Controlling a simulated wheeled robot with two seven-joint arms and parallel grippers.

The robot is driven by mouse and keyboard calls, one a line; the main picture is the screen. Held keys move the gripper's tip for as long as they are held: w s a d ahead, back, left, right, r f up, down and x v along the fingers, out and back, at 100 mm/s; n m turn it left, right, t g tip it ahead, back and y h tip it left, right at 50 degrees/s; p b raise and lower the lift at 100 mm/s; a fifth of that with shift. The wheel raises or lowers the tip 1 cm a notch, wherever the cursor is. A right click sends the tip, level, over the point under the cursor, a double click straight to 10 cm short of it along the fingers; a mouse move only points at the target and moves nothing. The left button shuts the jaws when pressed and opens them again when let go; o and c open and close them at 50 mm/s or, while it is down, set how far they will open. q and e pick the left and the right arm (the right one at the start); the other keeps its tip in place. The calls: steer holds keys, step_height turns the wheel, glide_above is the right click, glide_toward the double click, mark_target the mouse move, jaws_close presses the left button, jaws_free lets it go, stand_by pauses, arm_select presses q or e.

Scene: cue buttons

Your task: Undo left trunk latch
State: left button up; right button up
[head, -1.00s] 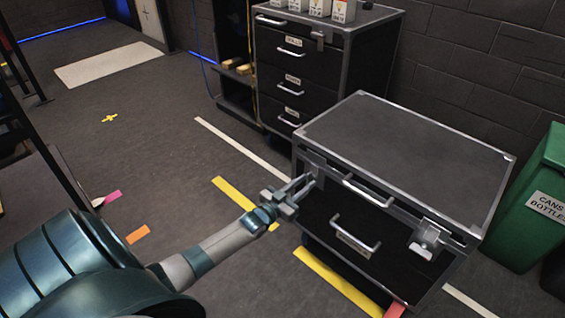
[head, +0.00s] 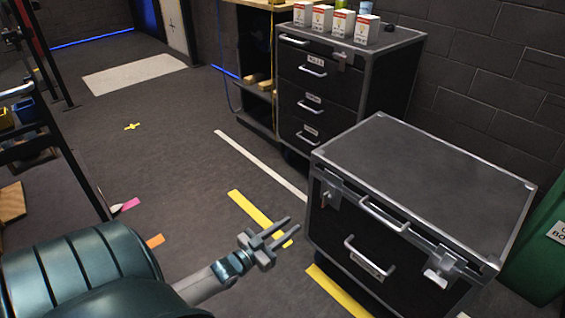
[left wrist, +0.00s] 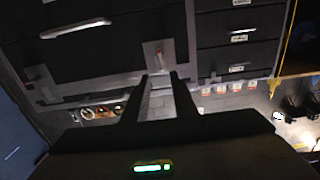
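The trunk (head: 425,165) is a black case with a grey lid and metal edges. Its left latch (head: 328,193) is a small metal piece on the front below the lid; it also shows in the left wrist view (left wrist: 158,57), ahead of the fingers. I cannot tell whether this latch is fastened. The right latch (head: 438,272) is at the front's other end. My left gripper (head: 292,229) is open and empty, in front of and left of the left latch, apart from it. Its two parted fingers show in the left wrist view (left wrist: 163,82). My right gripper is not in view.
A drawer cabinet (head: 320,95) with several small boxes (head: 342,22) on top stands behind the trunk. A green bin (head: 540,235) stands to the right. The floor left of the trunk is open, with yellow tape (head: 250,208).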

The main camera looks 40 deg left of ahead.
arm_select(q)
steer(key=shift+s, duration=0.85)
